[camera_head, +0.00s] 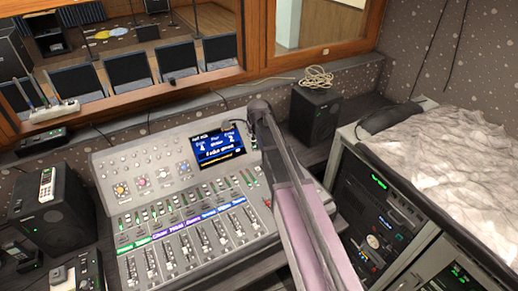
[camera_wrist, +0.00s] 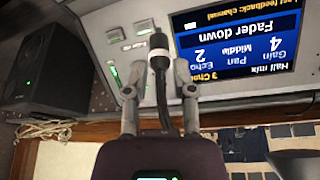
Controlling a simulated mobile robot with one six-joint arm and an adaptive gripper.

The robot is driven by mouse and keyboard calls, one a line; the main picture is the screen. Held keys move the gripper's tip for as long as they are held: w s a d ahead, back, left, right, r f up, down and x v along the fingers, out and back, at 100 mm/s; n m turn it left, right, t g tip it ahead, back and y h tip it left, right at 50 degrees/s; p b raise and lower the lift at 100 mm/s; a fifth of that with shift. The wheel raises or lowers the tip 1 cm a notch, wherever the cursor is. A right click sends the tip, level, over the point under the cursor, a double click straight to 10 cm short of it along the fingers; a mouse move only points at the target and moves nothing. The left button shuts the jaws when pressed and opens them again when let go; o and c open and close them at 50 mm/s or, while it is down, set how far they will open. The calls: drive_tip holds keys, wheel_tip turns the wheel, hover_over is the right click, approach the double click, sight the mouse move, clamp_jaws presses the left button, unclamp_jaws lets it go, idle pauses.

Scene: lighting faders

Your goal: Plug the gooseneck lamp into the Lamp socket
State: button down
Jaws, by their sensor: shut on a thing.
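My gripper (camera_wrist: 158,78) is shut on the gooseneck lamp (camera_wrist: 158,50), a dark slim piece with a pale ring, in the wrist view. A black curved neck runs from it back between the fingers. In the wrist view it is in front of the mixing console, beside the screen. In the head view my gripper (camera_head: 258,112) is over the console's upper right, by the screen's right edge, and hides part of the panel. I cannot pick out the Lamp socket or its label in either view. I cannot tell whether the lamp's end touches the panel.
The mixing console (camera_head: 105,172) has a lit screen (camera_head: 220,147) and rows of faders. An equipment rack (camera_head: 375,225) is at the right. A wooden window frame runs behind.

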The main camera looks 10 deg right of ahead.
wheel_tip(320, 180, down, 6)
drive_tip(key=d+n+y+b, duration=0.1)
drive_tip(key=n+b, duration=0.2)
drive_tip(key=b, duration=0.2)
drive_tip(key=shift+d, duration=0.4)
drive_tip(key=shift+s+f, duration=0.1)
drive_tip(key=shift+f+b, duration=0.1)
drive_tip(key=shift+b, duration=0.25)
drive_tip(key=shift+f+b, duration=3.2)
drive_tip(key=shift+f, duration=0.05)
drive_tip(key=shift+s, duration=0.15)
drive_tip(key=shift+f+b, duration=0.75)
drive_tip(key=shift+b, duration=0.05)
idle(2.2)
